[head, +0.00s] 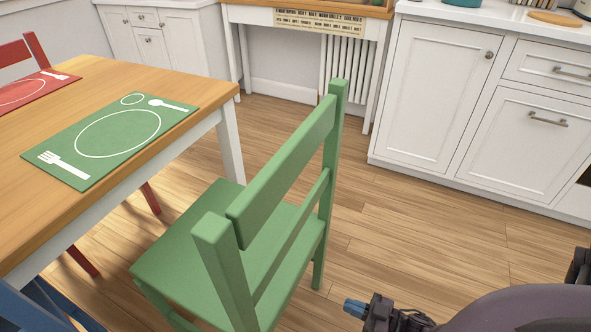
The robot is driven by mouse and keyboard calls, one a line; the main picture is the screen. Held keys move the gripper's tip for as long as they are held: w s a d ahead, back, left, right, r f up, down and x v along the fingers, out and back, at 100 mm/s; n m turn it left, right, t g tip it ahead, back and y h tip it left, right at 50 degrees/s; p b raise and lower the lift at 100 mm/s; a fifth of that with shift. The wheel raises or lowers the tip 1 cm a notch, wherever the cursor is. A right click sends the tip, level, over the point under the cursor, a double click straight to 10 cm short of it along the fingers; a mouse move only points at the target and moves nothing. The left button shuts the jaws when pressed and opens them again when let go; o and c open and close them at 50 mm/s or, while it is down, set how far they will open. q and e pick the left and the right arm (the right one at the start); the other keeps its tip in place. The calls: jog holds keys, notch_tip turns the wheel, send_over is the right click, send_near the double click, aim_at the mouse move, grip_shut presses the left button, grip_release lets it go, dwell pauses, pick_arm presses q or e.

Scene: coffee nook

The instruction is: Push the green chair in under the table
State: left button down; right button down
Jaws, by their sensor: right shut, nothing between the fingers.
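The green chair (193,253) stands upright on the wood floor in the middle of the head view. Its backrest (290,160) faces me and the seat points left toward the table (180,95). The seat's far left corner lies close to the table's edge and white leg; most of the seat is outside the tabletop. My right gripper (352,307) is at the lower right, shut and empty, with its blue tip apart from the chair, to the right of the backrest. My left gripper is not in view.
A red chair (28,55) stands beyond the table and a blue chair (40,305) is at the lower left. White cabinets (435,95) line the right back. A side table (310,25) stands by the wall. Bare floor (410,225) lies right of the green chair.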

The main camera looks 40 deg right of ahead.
jog(key=x, duration=1.3)
jog(key=shift+w+r, duration=0.1)
jog(key=shift+w, duration=0.05)
